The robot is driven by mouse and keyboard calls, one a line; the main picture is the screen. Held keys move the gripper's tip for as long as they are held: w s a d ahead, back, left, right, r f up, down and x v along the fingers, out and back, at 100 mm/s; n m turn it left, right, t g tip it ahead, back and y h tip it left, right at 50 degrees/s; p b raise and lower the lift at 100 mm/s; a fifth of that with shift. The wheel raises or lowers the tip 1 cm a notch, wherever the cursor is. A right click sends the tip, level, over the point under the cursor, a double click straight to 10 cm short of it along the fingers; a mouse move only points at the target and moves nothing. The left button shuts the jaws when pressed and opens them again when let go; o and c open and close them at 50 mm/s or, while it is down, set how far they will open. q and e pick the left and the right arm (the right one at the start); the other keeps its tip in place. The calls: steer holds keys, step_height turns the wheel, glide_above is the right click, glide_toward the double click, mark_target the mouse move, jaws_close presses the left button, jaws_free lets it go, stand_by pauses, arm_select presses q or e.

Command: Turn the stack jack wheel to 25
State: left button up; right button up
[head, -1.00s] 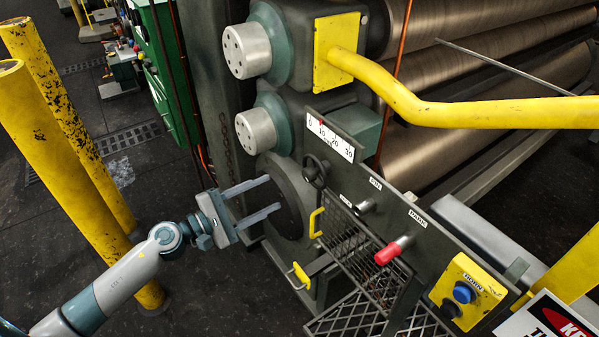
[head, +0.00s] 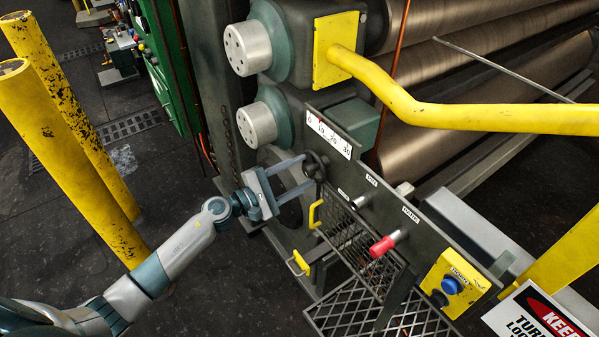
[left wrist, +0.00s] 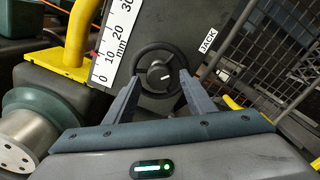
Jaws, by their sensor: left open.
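The jack wheel (head: 316,166) is a dark round handwheel on the grey panel, below the scale. It also shows in the left wrist view (left wrist: 158,70), near the JACK label, with a pale mark on its hub. The white mm scale (head: 329,135) reads 0 to 30, and its small red pointer (head: 320,121) sits near 10. My left gripper (head: 309,170) is open, its fingertips at the wheel. In the left wrist view the two fingers (left wrist: 160,76) reach to either side of the wheel; contact cannot be told. My right gripper is out of view.
A lever with a red grip (head: 383,246) and a yellow box with a blue button (head: 453,285) are on the right. A mesh guard (head: 350,240) and yellow handle (head: 315,213) lie below the wheel. A yellow rail (head: 450,113) crosses above; yellow posts (head: 75,170) stand left.

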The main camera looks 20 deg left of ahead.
arm_select(q)
steer(key=c, duration=1.1)
steer(key=shift+o, duration=0.3)
steer(key=shift+n, duration=0.4)
